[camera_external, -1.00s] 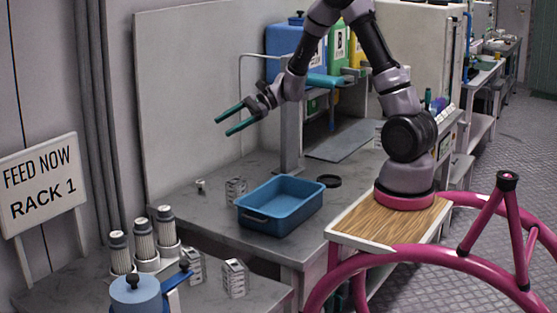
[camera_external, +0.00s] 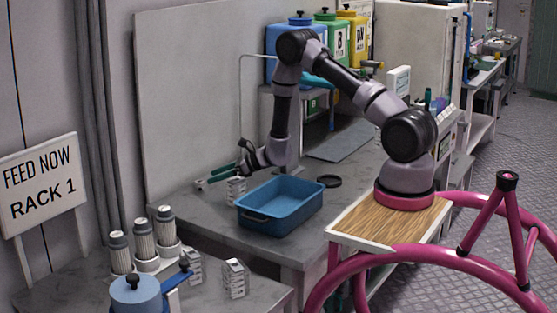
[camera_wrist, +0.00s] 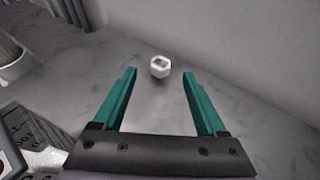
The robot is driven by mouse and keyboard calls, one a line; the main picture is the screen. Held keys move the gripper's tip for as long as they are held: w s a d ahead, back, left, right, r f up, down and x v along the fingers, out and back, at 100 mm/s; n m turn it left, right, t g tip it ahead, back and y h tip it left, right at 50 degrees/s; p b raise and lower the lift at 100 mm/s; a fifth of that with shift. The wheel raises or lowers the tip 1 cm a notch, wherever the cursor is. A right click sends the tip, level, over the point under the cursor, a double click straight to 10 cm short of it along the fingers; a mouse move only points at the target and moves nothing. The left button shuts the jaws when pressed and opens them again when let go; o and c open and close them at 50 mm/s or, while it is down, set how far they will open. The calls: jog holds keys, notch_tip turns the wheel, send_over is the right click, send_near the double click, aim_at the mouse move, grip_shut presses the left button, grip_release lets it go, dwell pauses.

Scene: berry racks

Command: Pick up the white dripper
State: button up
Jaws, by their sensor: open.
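The white dripper (camera_external: 200,184) is a small pale piece on the grey bench top, left of the blue tray. In the wrist view the dripper (camera_wrist: 160,66) looks faceted, with a dark opening facing up. My gripper (camera_external: 211,177) is low over the bench, its teal fingers pointing left towards the dripper. In the wrist view my gripper (camera_wrist: 159,74) is open and empty. The dripper shows between and slightly beyond the two fingertips, with no visible contact.
A printed carton (camera_external: 236,191) stands close beside my gripper. The blue tray (camera_external: 262,217) and a dark ring (camera_external: 329,181) lie to the right. A pale wall panel (camera_external: 190,100) rises behind the bench. The bench around the dripper is clear.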

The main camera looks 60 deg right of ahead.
aim_at(199, 181)
jog(key=shift+x, duration=2.75)
jog(key=shift+r, duration=0.1)
grip_shut()
